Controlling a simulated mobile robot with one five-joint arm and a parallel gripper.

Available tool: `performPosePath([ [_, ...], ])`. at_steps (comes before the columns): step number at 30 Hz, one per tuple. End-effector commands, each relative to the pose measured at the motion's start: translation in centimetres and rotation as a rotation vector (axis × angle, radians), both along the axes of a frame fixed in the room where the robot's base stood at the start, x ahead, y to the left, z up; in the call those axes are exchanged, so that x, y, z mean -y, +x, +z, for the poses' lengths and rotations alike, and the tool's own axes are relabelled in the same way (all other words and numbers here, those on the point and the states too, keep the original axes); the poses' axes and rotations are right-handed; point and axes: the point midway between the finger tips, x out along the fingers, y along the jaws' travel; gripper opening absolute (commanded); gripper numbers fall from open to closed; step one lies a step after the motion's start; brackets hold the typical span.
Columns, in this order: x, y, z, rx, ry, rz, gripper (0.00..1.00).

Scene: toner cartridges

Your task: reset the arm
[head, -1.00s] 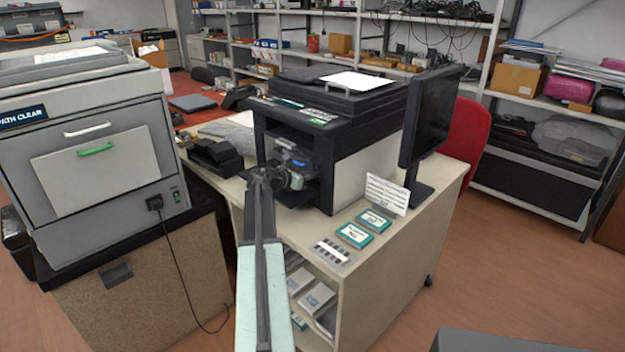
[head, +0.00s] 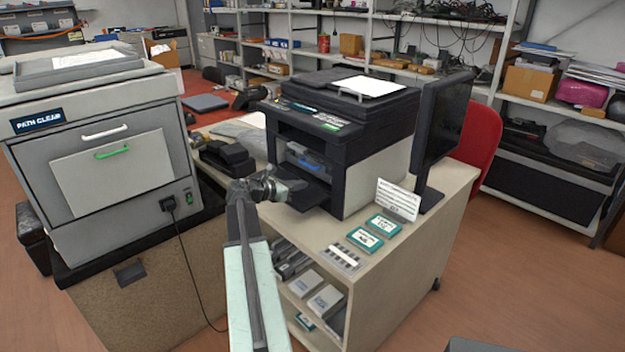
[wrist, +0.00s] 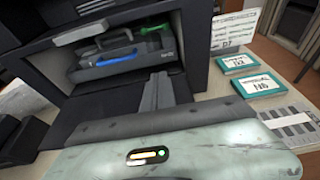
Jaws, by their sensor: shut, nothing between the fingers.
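My gripper (head: 303,185) is at the end of my raised arm, in front of the black printer (head: 345,135) on the desk. In the wrist view its shut fingers (wrist: 163,92) point at the printer's open front bay, with nothing between them. Inside the bay sits a dark cartridge unit with a blue handle (wrist: 112,62) and a green handle (wrist: 108,40) above it. The gripper appears apart from the unit, over the lowered front flap. The exact gap is hard to tell.
Two teal boxes (head: 364,239) and a grey strip with dark bars (head: 342,257) lie right of the gripper. A white sign (head: 397,200) and a monitor (head: 440,130) stand behind them. A large grey machine (head: 100,150) stands left.

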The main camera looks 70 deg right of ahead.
Motion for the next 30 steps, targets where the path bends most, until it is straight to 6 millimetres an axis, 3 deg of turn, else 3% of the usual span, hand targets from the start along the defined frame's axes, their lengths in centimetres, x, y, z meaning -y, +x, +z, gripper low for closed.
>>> performPosePath([
  [4,-1.2,0.7,0.5,0.000,0.000,0.001,0.00],
  [14,-1.3,0.8,0.4,0.000,0.000,0.001,0.00],
  [17,-2.0,2.6,0.9,0.001,0.000,0.027,0.00],
  [20,-4.2,8.0,2.1,0.001,0.000,0.102,0.00],
  [23,-8.7,15.4,3.6,0.002,0.002,0.215,0.00],
  [27,-17.2,24.4,4.0,0.050,0.054,0.369,0.00],
  [30,-24.4,29.4,3.5,0.135,0.122,0.447,0.00],
])
